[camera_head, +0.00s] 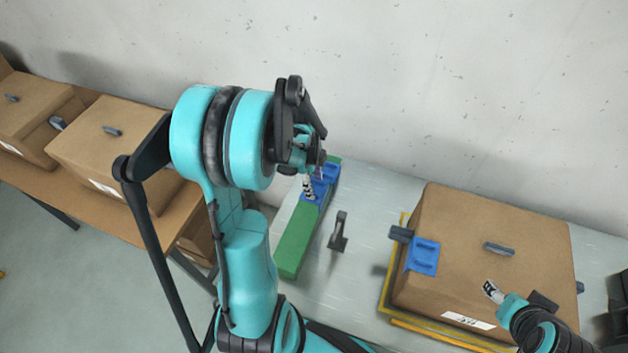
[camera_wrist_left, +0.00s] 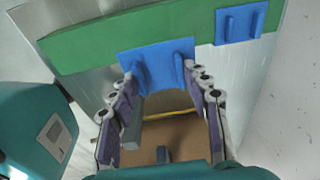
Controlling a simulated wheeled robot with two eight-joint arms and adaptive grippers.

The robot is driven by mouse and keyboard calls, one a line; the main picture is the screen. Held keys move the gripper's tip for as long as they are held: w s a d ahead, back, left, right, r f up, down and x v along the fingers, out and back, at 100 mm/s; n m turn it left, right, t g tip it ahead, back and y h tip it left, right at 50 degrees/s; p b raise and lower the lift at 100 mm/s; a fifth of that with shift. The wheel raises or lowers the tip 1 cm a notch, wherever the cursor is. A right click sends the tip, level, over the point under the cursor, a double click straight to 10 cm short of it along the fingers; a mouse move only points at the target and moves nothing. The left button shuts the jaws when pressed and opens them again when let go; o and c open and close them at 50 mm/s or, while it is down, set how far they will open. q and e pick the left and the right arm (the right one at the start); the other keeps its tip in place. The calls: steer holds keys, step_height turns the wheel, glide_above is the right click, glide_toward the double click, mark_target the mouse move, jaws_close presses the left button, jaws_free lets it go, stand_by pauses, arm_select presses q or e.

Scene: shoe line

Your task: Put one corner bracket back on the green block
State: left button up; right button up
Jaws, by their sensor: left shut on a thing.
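The green block (camera_head: 293,245) is a long bar lying on the light table; it crosses the top of the left wrist view (camera_wrist_left: 85,45). My left gripper (camera_head: 308,186) is over its far part, shut on a blue corner bracket (camera_wrist_left: 157,62). That bracket overlaps the block's edge; I cannot tell whether it rests on it. A second blue bracket (camera_wrist_left: 232,27) sits on the block beside it, towards the far end in the head view (camera_head: 328,171). A third blue bracket (camera_head: 424,257) is on the left edge of the cardboard box. My right gripper (camera_head: 491,290) is over that box, its opening unclear.
The cardboard box (camera_head: 455,215) stands on the table's right, with yellow edging (camera_head: 440,338) around its base. A dark grey handle-like piece (camera_head: 338,235) stands between block and box. More boxes (camera_head: 110,145) stand on a brown table at left. A wall is behind.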

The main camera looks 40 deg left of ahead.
arm_select(q)
steer(key=b, duration=0.6)
glide_above(315, 207)
steer(key=shift+s+a+f, duration=0.1)
steer(key=shift+f, duration=1.75)
steer(key=shift+a+f, duration=0.1)
steer(key=shift+f, duration=1.7)
steer(key=shift+f+b, duration=0.7)
steer(key=shift+f, duration=0.15)
steer(key=shift+f+b, duration=0.4)
steer(key=shift+b, duration=0.2)
steer(key=o, duration=1.6)
steer(key=shift+o, duration=0.2)
steer(key=shift+r, duration=0.1)
